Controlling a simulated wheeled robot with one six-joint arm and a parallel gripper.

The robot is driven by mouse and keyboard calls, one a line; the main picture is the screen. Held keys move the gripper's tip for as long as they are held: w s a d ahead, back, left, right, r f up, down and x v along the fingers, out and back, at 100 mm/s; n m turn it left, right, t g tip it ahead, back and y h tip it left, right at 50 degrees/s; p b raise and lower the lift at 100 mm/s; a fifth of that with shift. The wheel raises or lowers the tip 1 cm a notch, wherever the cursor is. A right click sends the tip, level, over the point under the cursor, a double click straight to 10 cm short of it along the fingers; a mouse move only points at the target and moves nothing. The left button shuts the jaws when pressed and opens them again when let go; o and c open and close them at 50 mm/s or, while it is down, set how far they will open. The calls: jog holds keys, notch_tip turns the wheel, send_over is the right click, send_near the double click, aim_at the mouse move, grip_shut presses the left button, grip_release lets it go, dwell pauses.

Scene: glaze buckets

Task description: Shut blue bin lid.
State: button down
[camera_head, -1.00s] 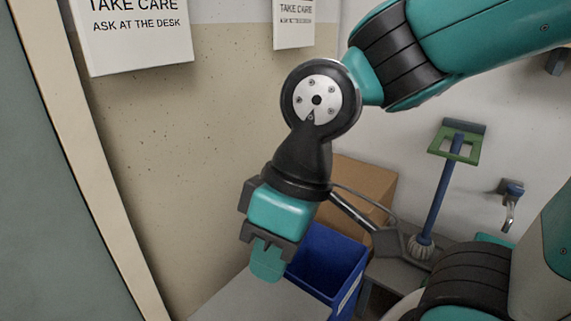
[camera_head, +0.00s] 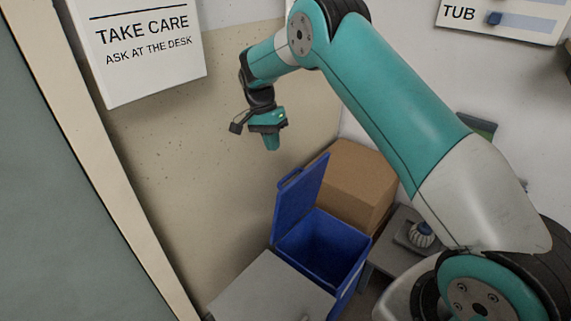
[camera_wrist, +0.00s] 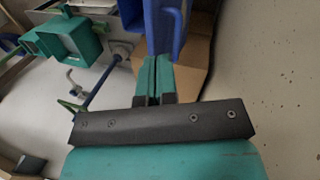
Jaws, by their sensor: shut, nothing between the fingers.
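The blue bin (camera_head: 325,247) stands open on the floor side of the room, its dark inside showing. Its blue lid (camera_head: 301,201) is hinged up at the left and stands nearly upright, with a handle loop at its top edge. My gripper (camera_head: 271,143) is above and to the left of the lid, pointing down, apart from it and empty. In the wrist view my gripper (camera_wrist: 156,78) shows its two teal fingers pressed together. The blue lid or bin (camera_wrist: 164,25) fills part of the view beyond the fingertips; which part is hard to tell.
A cardboard box (camera_head: 357,185) stands behind the bin. A grey surface (camera_head: 270,290) lies in front of it. A brush head (camera_head: 421,235) sits on a grey stand at the right. The beige wall (camera_head: 190,150) with a sign (camera_head: 150,45) is close at the left.

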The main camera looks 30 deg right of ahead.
notch_tip(320, 180, down, 12)
jog(key=s+d+m+p, duration=0.1)
jog(key=d+m, duration=0.1)
jog(key=d, duration=0.1)
jog(key=shift+s+g+p, duration=0.3)
jog(key=shift+s+p, duration=0.05)
jog(key=shift+s, duration=0.1)
